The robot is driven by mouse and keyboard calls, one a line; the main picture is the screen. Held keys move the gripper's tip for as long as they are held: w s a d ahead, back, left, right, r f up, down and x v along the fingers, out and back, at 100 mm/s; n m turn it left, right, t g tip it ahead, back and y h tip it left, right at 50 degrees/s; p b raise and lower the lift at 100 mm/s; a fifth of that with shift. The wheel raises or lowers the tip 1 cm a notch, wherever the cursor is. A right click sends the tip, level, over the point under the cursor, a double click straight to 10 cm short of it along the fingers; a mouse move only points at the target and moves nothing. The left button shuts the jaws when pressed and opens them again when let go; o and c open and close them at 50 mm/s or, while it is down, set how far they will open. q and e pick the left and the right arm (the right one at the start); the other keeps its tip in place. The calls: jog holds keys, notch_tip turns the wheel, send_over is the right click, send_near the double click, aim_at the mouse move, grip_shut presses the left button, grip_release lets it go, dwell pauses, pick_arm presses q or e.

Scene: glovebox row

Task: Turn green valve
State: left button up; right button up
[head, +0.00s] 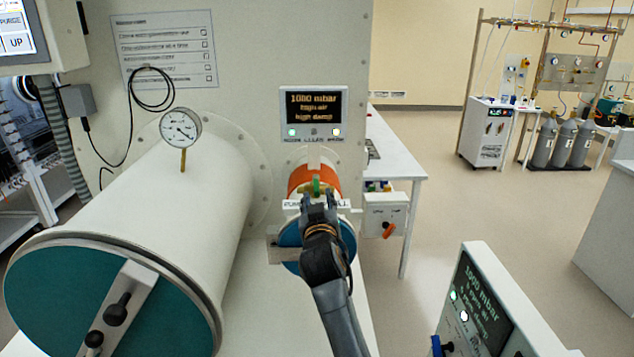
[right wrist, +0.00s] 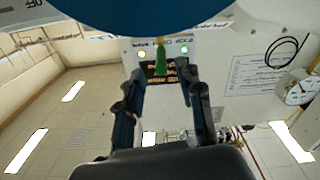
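The green valve handle (head: 316,186) stands upright on top of the small chamber's orange band (head: 299,179). In the right wrist view the green handle (right wrist: 161,57) hangs in the gap between my fingertips. My right gripper (head: 318,203) is just in front of the handle, above the small chamber's blue door (head: 346,240). In the right wrist view the right gripper (right wrist: 163,78) has its fingers apart, with space on both sides of the handle; I cannot tell if either finger touches it. My left gripper is not in view.
A large cylindrical chamber (head: 165,215) with a dial gauge (head: 181,128) lies to the left. A display panel (head: 314,113) is on the wall behind the valve. A box with an orange knob (head: 388,218) is to the right. Another panel (head: 478,310) stands at lower right.

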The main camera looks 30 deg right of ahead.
aim_at(317, 194)
jog(key=p+x, duration=0.1)
jog(key=x, duration=0.3)
jog(key=shift+w+r, duration=0.1)
jog(key=shift+r, duration=0.05)
jog(key=shift+w+d, duration=0.25)
jog(key=shift+w, duration=0.15)
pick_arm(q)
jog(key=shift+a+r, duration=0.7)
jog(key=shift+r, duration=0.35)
pick_arm(e)
grip_shut()
